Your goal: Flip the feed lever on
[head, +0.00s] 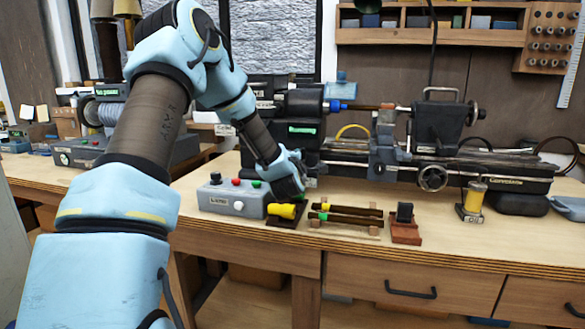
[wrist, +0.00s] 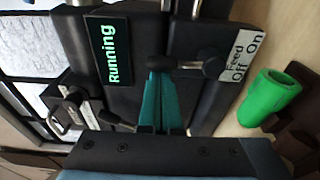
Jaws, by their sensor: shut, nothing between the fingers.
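The feed lever (wrist: 185,64) shows in the wrist view as a thin dark rod with a round black knob at its right end. The knob sits beside the word Off on the white label (wrist: 243,58), with On higher up the label. My gripper (wrist: 161,72) is shut and empty, its teal fingertips just below the rod's left end, where there is another dark ball. I cannot tell whether they touch. In the head view my gripper (head: 300,183) is at the front of the lathe (head: 302,130), and my arm hides the lever.
A screen (wrist: 112,52) reads Running. A green cylinder (wrist: 270,98) is to the right in the wrist view. On the bench stand a grey button box (head: 232,198), a yellow part (head: 281,211), a rod rack (head: 345,217) and a red-brown block (head: 405,230).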

